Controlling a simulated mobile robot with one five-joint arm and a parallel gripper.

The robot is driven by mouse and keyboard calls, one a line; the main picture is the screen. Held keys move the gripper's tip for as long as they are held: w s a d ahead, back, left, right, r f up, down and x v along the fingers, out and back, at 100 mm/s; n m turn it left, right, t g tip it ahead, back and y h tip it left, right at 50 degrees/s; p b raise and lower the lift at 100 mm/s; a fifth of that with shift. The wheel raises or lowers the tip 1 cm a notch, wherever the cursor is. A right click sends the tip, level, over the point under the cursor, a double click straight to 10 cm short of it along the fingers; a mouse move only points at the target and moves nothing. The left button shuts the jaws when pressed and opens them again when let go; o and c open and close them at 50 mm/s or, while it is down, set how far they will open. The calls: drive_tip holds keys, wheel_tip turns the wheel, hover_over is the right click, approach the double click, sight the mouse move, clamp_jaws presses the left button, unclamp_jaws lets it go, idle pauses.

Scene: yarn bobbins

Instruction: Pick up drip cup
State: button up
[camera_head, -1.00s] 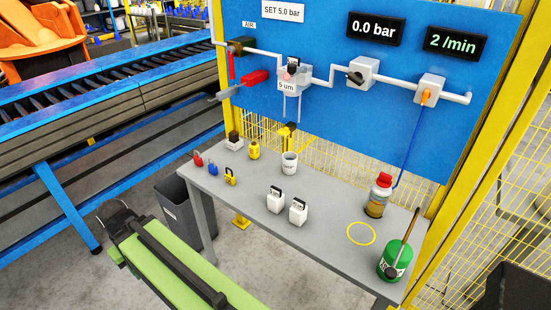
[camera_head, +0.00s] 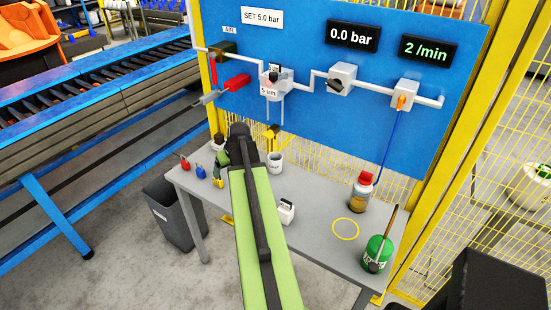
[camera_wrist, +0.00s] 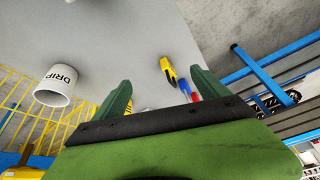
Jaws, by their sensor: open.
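The drip cup (camera_head: 276,163) is a white cup standing on the grey table, just right of my arm's end in the head view. In the wrist view the cup (camera_wrist: 54,88), marked "DRIP", is at the left, outside my fingers. My gripper (camera_wrist: 161,88) is open and empty, with two green fingers spread wide. In the head view my gripper (camera_head: 222,163) is over the table's left part, left of the cup and apart from it. My arm hides part of the table.
A yellow padlock (camera_wrist: 169,71) shows between my fingers, with red and blue ones beside it. A white block (camera_head: 285,211), a red-capped bottle (camera_head: 361,192), a yellow ring (camera_head: 345,229) and a green can (camera_head: 377,252) stand or lie to the right. A blue panel (camera_head: 300,110) rises behind.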

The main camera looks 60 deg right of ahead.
drive_tip(key=s+d+r+m+h+p, duration=0.1)
drive_tip(key=s+d+r, duration=0.1)
drive_tip(key=s+d, duration=0.6)
drive_tip(key=s+d+r+m+h+p, duration=0.1)
drive_tip(key=s+d+r, duration=0.3)
drive_tip(key=d, duration=0.7)
drive_tip(key=b, duration=1.1)
approach(276, 157)
drive_tip(key=shift+t, duration=0.4)
drive_tip(key=f, duration=0.3)
drive_tip(key=w+f, duration=0.1)
drive_tip(key=f, duration=0.1)
drive_tip(key=shift+w+a+f, duration=0.1)
drive_tip(key=shift+w+a, duration=0.05)
drive_tip(key=shift+a, duration=0.2)
drive_tip(key=shift+w+d+f, duration=0.1)
drive_tip(key=shift+w+f, duration=0.05)
drive_tip(key=shift+w, duration=0.05)
drive_tip(key=b+x, duration=0.4)
drive_tip(key=x, duration=0.1)
drive_tip(key=shift+d+f, duration=0.1)
drive_tip(key=shift+r, duration=0.2)
drive_tip(key=shift+c, duration=0.5)
